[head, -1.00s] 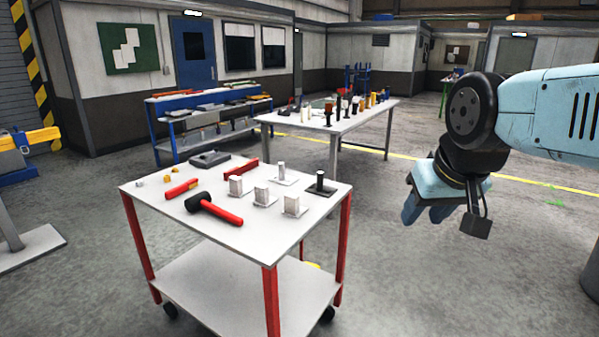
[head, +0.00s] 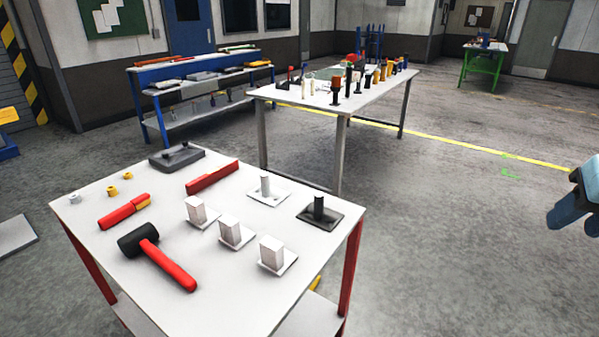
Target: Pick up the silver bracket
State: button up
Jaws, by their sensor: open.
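Three pale silver-grey pieces, each a block on a flat plate, stand on the white cart top: a left one (head: 196,211), a middle one (head: 235,231) and a right one (head: 272,252). Behind them is a pale plate with a round post (head: 266,187). I cannot tell which of these is the silver bracket. A black plate with a round post (head: 319,210) stands near the cart's right corner. My gripper (head: 575,205) shows only in part at the right edge, with blue fingers. It is open, empty and well apart from the cart.
The cart top (head: 85,220) also holds a black-headed red hammer (head: 165,259), a red-handled tool (head: 122,211), a red bar (head: 212,177), a dark grey casting (head: 177,158) and small fittings. A crowded white table (head: 290,95) stands behind. The floor to the right is clear.

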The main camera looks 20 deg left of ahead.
aim_at(267, 193)
jog(key=u, duration=0.45)
jog(key=i, duration=1.05)
jog(key=u, duration=0.9)
jog(key=k, duration=0.9)
jog(key=u, duration=0.15)
jog(key=i, duration=0.95)
jog(key=z, duration=0.05)
